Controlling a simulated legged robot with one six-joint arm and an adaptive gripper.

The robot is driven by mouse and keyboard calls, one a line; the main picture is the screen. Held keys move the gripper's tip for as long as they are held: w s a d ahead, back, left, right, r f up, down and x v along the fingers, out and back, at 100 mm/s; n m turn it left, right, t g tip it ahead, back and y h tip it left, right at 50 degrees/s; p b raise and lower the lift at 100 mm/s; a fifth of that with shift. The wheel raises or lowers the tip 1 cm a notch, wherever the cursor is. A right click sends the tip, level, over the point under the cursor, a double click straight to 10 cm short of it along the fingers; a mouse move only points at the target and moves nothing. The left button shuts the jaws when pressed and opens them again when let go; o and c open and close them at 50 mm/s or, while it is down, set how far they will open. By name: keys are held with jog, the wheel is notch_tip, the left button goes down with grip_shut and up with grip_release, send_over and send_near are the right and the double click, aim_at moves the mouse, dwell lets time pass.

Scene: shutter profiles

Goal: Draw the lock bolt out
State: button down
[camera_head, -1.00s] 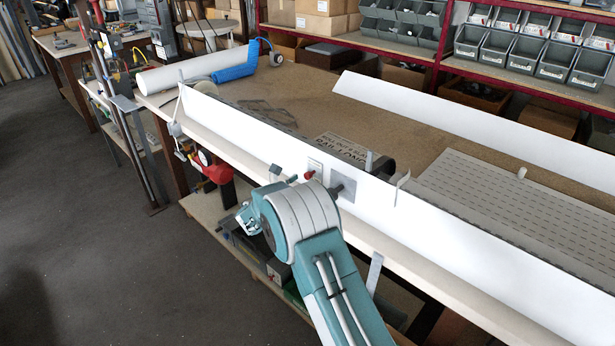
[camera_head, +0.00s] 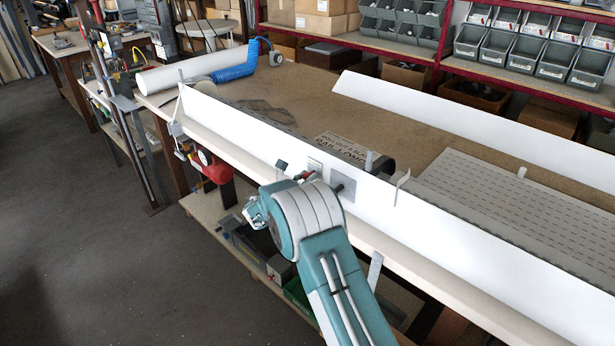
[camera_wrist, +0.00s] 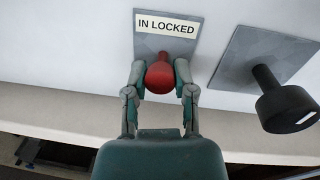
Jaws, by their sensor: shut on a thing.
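The lock bolt's red knob (camera_wrist: 159,76) stands in front of a grey plate (camera_wrist: 165,38) labelled "IN LOCKED" in the wrist view. My gripper (camera_wrist: 160,80) is shut on the knob, one finger on each side of it. In the head view the red knob (camera_head: 303,176) shows partly beside my wrist, in front of the long white profile (camera_head: 247,133). My gripper's fingers are mostly hidden there behind my own arm.
A black knob (camera_wrist: 286,105) on a second grey plate (camera_wrist: 248,62) is close to the right of my gripper. A clamp (camera_head: 401,183) stands on the profile's edge further right. The bench top (camera_head: 290,95) behind holds a perforated sheet (camera_head: 520,195).

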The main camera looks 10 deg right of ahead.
jog(key=shift+v, duration=1)
jog(key=shift+c, duration=2.1)
grip_release()
jog(key=shift+w+a, duration=0.15)
jog(key=shift+a, duration=0.15)
jog(key=v, duration=1.2)
jog(key=shift+f, duration=0.1)
